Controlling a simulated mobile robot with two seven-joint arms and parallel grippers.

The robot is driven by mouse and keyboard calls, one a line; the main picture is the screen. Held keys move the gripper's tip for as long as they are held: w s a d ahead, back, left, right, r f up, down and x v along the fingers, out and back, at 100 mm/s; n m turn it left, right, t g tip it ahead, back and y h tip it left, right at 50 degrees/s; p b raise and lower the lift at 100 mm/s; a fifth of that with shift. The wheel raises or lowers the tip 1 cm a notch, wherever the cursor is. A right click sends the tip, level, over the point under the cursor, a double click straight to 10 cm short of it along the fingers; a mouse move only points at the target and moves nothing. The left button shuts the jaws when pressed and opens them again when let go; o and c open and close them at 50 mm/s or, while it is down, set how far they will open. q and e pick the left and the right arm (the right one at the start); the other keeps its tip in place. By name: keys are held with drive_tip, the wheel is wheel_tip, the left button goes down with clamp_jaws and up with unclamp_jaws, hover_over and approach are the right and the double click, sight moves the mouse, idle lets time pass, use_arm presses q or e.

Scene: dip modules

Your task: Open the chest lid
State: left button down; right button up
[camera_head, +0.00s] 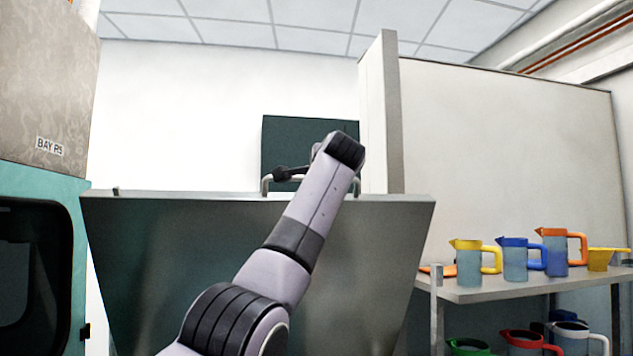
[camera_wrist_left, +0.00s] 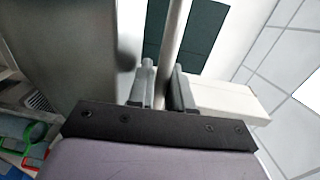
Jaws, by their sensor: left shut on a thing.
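The chest lid (camera_head: 150,250) is a large grey-green metal panel standing raised and steeply tilted in front of me in the head view. Its handle (camera_head: 265,186) is a grey bar on the top edge, partly hidden by my left arm. My left gripper (camera_head: 290,174) is at this handle, its fingertips small and dark there. In the left wrist view the left gripper (camera_wrist_left: 163,88) has its fingers shut on either side of the handle bar (camera_wrist_left: 175,35), with the lid (camera_wrist_left: 70,50) to the left. The chest body and its inside are hidden. My right gripper is not in view.
At the right, a shelf (camera_head: 490,290) holds several coloured jugs, with more below. A pale partition (camera_head: 510,160) stands behind it. A teal cabinet (camera_head: 82,240) with a "BAY R5" box (camera_head: 45,90) is close at the left. A dark wall panel (camera_head: 285,140) is behind the lid.

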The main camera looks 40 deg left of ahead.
use_arm(q)
drive_tip(key=c, duration=1.2)
unclamp_jaws()
drive_tip(key=shift+o, duration=0.2)
drive_tip(key=b+v, duration=0.4)
drive_tip(key=v, duration=0.3)
drive_tip(key=shift+d, duration=0.2)
